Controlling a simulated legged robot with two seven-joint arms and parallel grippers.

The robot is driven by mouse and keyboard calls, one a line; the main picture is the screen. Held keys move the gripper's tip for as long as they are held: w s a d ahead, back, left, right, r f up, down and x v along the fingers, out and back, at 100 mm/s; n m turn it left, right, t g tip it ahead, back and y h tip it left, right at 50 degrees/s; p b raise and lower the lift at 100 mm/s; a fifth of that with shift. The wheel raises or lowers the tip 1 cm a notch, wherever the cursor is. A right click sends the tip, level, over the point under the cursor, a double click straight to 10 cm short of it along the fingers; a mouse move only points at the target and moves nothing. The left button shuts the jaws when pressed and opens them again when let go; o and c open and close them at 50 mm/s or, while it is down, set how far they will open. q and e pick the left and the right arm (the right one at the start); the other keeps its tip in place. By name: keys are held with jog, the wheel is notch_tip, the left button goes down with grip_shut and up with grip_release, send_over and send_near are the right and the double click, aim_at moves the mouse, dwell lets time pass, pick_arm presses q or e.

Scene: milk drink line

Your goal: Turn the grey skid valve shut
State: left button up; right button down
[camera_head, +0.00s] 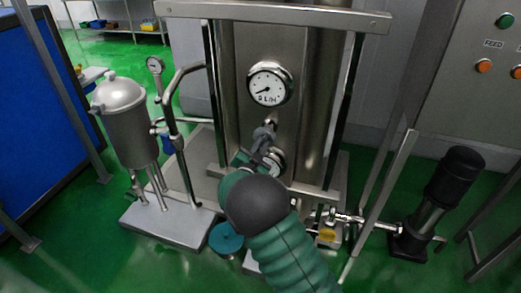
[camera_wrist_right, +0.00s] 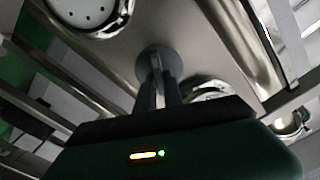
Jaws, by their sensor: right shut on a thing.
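The grey skid valve (camera_head: 269,124) sits on the front of the steel skid, below the round dial gauge. My right gripper (camera_head: 263,140) reaches up to it from below and is shut on its handle; my own dark wrist and green arm hide part of this. In the right wrist view, the valve's round grey base (camera_wrist_right: 150,52) shows on the steel panel. The two fingers of my right gripper (camera_wrist_right: 157,84) stand close together on the narrow handle in front of it. How far the handle is turned is hard to tell. My left gripper is not in view.
The dial gauge (camera_head: 269,84) is just above the valve. A steel frame bar (camera_head: 275,14) crosses above it. A silver vessel (camera_head: 126,117) stands at left, and a black pump (camera_head: 454,176) at right. A control panel (camera_head: 490,65) is at upper right.

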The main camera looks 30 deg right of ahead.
jog(key=shift+a+f+m+b, duration=0.1)
jog(key=shift+f+m+b, duration=0.1)
jog(key=shift+m+b, duration=1.75)
jog(key=shift+d+f+m+b, duration=0.1)
jog(key=shift+f+m+b, duration=0.1)
jog(key=shift+m+b, duration=1.7)
jog(key=shift+a+f+m+b, duration=0.1)
jog(key=shift+f+m+b, duration=0.1)
jog(key=shift+m+b, duration=1.75)
jog(key=c, duration=1.5)
grip_release()
jog(key=shift+w, duration=0.1)
jog(key=shift+o, duration=0.2)
jog(key=shift+r, duration=0.1)
jog(key=shift+r, duration=0.1)
